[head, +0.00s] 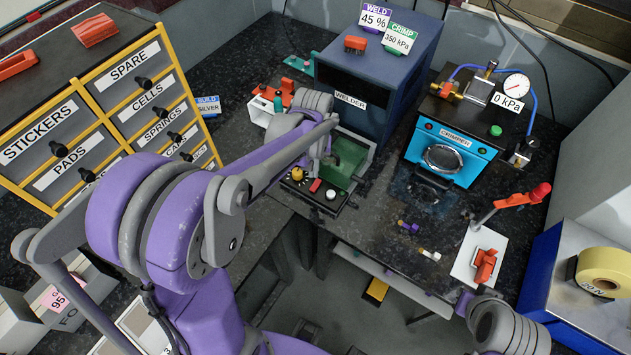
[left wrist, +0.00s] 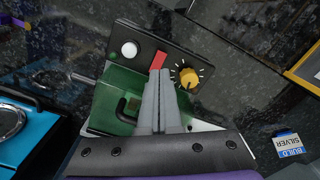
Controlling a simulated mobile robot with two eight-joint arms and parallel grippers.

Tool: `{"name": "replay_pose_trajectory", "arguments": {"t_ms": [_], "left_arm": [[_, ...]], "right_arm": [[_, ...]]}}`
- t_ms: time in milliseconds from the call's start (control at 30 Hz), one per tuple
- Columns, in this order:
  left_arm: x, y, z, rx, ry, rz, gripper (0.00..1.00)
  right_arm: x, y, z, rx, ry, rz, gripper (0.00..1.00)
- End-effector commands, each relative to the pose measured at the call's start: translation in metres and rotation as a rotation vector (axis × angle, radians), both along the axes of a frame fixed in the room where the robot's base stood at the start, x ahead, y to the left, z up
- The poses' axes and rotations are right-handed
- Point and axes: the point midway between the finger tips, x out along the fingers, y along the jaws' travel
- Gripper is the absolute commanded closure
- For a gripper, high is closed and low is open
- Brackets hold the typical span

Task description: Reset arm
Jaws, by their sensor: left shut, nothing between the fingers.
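My left arm (head: 285,155) reaches over the bench to the front of the blue welder (head: 375,75). My left gripper is shut and empty; its two grey fingers (left wrist: 160,80) lie together in the left wrist view. The fingertips appear at the red switch (left wrist: 159,60) on the black control panel (left wrist: 150,45); I cannot tell whether they touch it. The switch also shows in the head view (head: 315,185). Part of my right arm (head: 505,325) shows at the lower right of the head view; its gripper is not visible.
A green welder guard (head: 345,160) with a dark handle stands beside the fingers. A white button (left wrist: 129,49) and yellow knob (left wrist: 188,77) flank the red switch. The blue crimper (head: 455,145) and a red-handled lever (head: 515,197) stand to the right. Small vials (head: 408,227) lie on the bench.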

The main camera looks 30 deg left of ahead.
Motion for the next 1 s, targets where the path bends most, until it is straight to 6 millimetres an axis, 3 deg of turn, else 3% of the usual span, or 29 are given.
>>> {"name": "replay_pose_trajectory", "arguments": {"t_ms": [133,733,867,1000], "left_arm": [[0.001,0.0,0.012,0.0,-0.001,0.0,1.0],[-0.003,-0.002,0.013,0.001,-0.007,-0.007,1.0],[-0.017,-0.011,0.026,0.009,-0.053,-0.05,1.0],[-0.048,-0.028,0.045,0.027,-0.151,-0.141,1.0]], "right_arm": [[0.003,0.0,0.009,0.0,-0.007,0.0,1.0],[0.003,0.0,0.008,0.0,-0.006,0.0,1.0],[0.003,0.0,0.008,0.0,-0.006,0.0,1.0],[0.003,0.0,0.008,0.0,-0.006,0.0,1.0]]}}
